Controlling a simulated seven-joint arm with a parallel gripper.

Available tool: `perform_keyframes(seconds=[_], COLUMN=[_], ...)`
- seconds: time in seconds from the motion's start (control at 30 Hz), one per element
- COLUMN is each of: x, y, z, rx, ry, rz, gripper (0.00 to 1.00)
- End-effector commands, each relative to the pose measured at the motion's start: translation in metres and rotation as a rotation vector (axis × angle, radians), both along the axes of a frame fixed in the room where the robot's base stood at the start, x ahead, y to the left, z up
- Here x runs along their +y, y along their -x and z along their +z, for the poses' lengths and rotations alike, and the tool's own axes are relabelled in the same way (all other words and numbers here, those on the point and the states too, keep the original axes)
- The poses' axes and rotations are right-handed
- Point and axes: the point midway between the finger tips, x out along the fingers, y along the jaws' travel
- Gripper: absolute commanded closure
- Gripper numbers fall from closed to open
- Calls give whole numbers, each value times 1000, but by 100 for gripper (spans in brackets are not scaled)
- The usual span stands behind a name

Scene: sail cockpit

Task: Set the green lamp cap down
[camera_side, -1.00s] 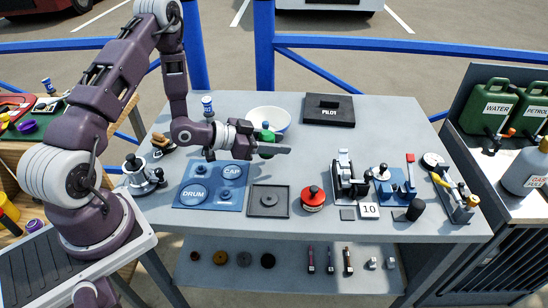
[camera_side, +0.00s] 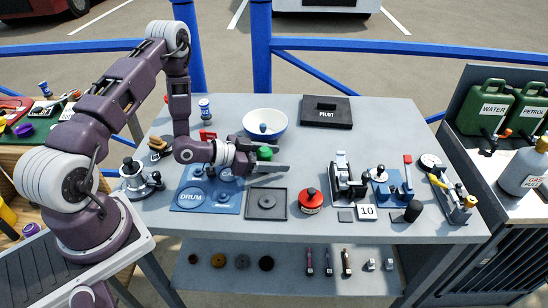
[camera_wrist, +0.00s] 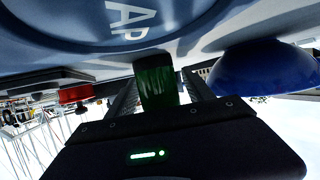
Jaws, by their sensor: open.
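The green lamp cap (camera_side: 264,153) is at my gripper (camera_side: 274,161), in front of the white bowl. In the wrist view the dark green cap (camera_wrist: 157,82) is between my two fingers (camera_wrist: 160,92). My gripper is open, its fingers pointing right in the side view. Whether the cap touches a finger or rests on the table, I cannot tell. The blue mat (camera_side: 222,203) has a DRUM circle and a CAP circle; my wrist partly hides the CAP side. The CAP lettering shows large in the wrist view, past the cap.
A white bowl (camera_side: 250,121) with a blue knob-like thing in it stands behind my gripper. A grey square tray (camera_side: 282,211) and a red-topped tin (camera_side: 311,201) are in front. A black PILOT box (camera_side: 322,121) is at the back. Small devices stand to the right.

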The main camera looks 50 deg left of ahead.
Motion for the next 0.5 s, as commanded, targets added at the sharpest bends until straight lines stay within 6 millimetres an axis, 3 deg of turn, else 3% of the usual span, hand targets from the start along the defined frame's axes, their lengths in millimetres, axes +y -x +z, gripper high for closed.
perform_keyframes(seconds=[0.13, 0.5], x=[7, 39], y=[15, 92], z=[8, 43], rx=[3, 1], ry=[0, 0], rz=[4, 4], gripper=[40, 40])
